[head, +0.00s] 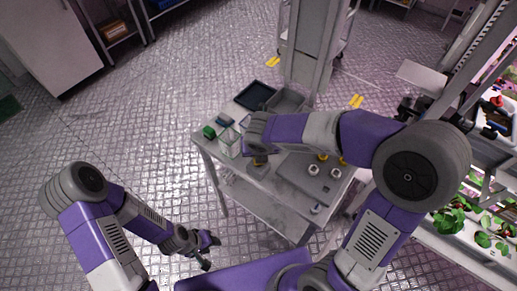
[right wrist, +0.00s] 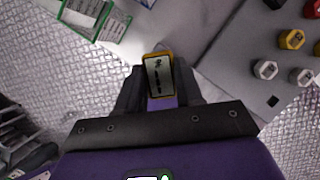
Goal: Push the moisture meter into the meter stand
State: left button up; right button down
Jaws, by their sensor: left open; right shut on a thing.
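The moisture meter (right wrist: 159,62) has a yellow rim and a pale face with dark marks. In the right wrist view it sits between the fingers of my right gripper (right wrist: 158,92), which is shut on it. In the head view my right gripper (head: 258,158) is over the near left part of the table, largely hidden by its own wrist. I cannot make out the meter stand clearly in either view; it may be hidden below the gripper. My left gripper (head: 207,249) is open and empty, off the table over the floor at the lower left.
The grey table (head: 272,210) holds a clear container (head: 230,144), a green block (head: 209,132), a dark tray (head: 255,96) and a grey tray (head: 288,103). A grey board (right wrist: 245,50) with several coloured knobs lies right of the meter. Plant racks (head: 470,235) stand at right.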

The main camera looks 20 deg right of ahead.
jog(key=shift+f, duration=0.45)
jog(key=shift+c, duration=1.2)
grip_release()
jog(key=shift+r, duration=0.15)
jog(key=shift+r+p, duration=2.9)
jog(key=shift+p, duration=0.15)
